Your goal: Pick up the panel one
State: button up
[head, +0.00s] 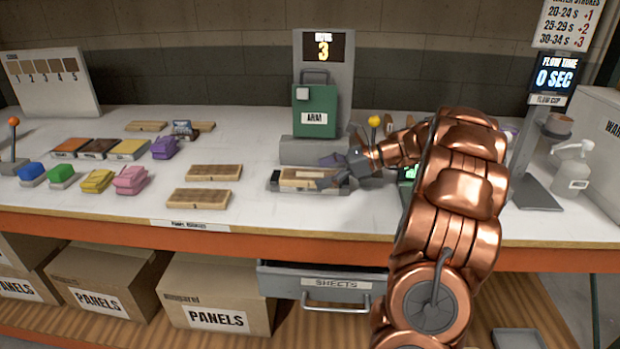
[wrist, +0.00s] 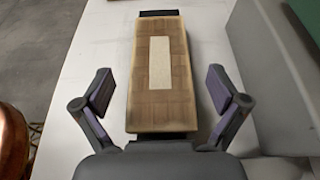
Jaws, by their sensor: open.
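A wooden panel (head: 305,176) with a pale strip along its middle lies on a dark stand on the table, in front of the grey machine. It fills the middle of the wrist view (wrist: 147,80), its long side running away from me. No number shows on it. My gripper (head: 338,172) is open at the panel's right end in the head view. In the wrist view my gripper (wrist: 160,92) has one purple-padded finger on each side of the panel's near end, with gaps between pads and wood. Part of the stand is hidden under the panel.
Two bare wooden panels (head: 198,198) lie to the left. Coloured blocks (head: 130,180) and sample trays (head: 98,149) are farther left. The grey machine with a green front (head: 316,111) stands behind. A flow cup stand (head: 536,190) and pump bottle (head: 572,172) are right.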

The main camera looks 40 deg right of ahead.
jog(key=shift+w+a+f, duration=0.25)
jog(key=shift+w+a, duration=0.15)
jog(key=shift+a, duration=0.1)
jog(key=shift+c, duration=0.2)
jog(key=c, duration=1.4)
jog(key=shift+o, duration=0.2)
jog(key=shift+r, duration=0.1)
